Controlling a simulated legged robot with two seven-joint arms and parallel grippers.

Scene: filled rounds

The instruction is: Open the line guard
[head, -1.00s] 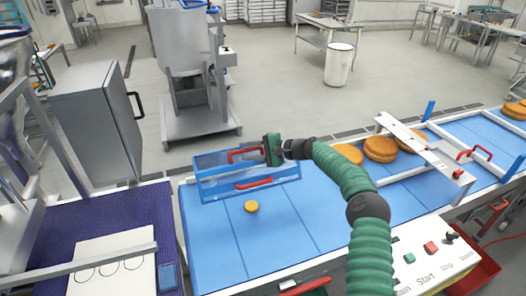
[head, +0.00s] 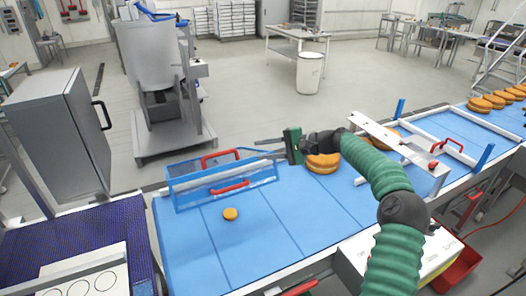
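The line guard (head: 185,200) is a see-through blue box-like cover across the left part of the blue conveyor. It has a red handle (head: 229,186) on its front side and another red handle (head: 220,157) at its back. I cannot tell from its panels how far it is open. My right gripper (head: 257,148) is at the guard's right end, its fingers pointing left, apart and with nothing between them. It is clear of both handles. My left gripper is out of view.
An orange-brown round (head: 230,214) lies on the belt in front of the guard. More filled rounds (head: 322,163) lie right of my gripper. A white frame (head: 400,145) spans the belt further right. A control box (head: 440,250) stands at the front right.

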